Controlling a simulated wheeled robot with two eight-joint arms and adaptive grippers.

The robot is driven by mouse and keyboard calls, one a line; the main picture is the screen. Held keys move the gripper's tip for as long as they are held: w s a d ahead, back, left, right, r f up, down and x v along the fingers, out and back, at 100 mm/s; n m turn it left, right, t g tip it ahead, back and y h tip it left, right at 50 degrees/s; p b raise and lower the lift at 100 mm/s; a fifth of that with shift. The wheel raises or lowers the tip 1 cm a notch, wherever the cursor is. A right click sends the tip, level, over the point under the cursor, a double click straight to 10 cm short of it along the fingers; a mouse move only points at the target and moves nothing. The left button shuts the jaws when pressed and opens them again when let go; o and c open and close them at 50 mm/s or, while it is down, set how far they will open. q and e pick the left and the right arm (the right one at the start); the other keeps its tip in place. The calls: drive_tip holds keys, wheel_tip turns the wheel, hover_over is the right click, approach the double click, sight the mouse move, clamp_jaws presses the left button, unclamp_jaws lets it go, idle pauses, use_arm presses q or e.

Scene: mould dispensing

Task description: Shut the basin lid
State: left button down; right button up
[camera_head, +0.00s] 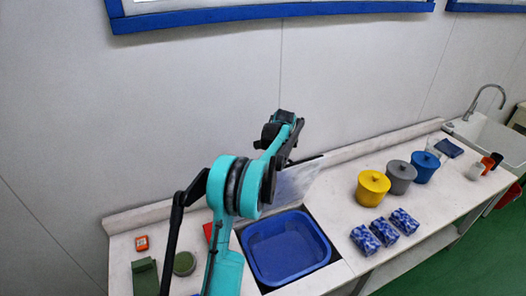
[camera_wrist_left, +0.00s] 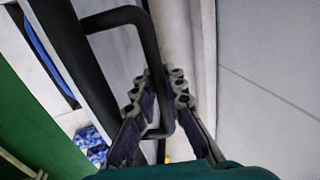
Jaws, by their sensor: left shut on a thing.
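The blue basin (camera_head: 285,248) is set into the white counter and stands uncovered and empty in the head view. Its lid (camera_head: 298,182) is raised and tilted at the back, near the wall. My left gripper (camera_wrist_left: 160,90) is shut on the black lid handle (camera_wrist_left: 152,40) in the left wrist view, with a finger on either side of the bar. In the head view, my left arm reaches over the basin's left side and hides part of the lid and the handle. My right gripper is not in view.
Right of the basin are several blue-and-white patterned packs (camera_head: 384,232) and yellow (camera_head: 373,188), grey (camera_head: 400,178) and blue (camera_head: 425,168) lidded pots. A green dish (camera_head: 184,263) and green block (camera_head: 145,277) lie at the left. A white sink (camera_head: 490,138) is far right.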

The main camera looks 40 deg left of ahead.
sight(281, 176)
use_arm(q)
drive_tip(key=shift+s+d+f, duration=0.15)
drive_tip(key=shift+s+d, duration=0.25)
drive_tip(key=shift+d, duration=0.4)
drive_tip(key=shift+s+d+f+b, duration=0.2)
drive_tip(key=shift+s+d+b, duration=0.15)
drive_tip(key=shift+d, duration=0.25)
drive_tip(key=shift+s+d+f+b, duration=0.15)
drive_tip(key=shift+s+d+b, duration=0.15)
drive_tip(key=shift+d, duration=0.35)
drive_tip(key=shift+s+d+f+b, duration=0.2)
drive_tip(key=shift+s+d+b, duration=0.15)
drive_tip(key=shift+d, duration=0.25)
drive_tip(key=shift+f, duration=0.1)
drive_tip(key=d, duration=0.1)
drive_tip(key=s+d+f+b, duration=0.1)
drive_tip(key=d, duration=0.1)
drive_tip(key=shift+s+d+f, duration=0.25)
drive_tip(key=shift+s, duration=0.15)
drive_tip(key=shift+b, duration=0.3)
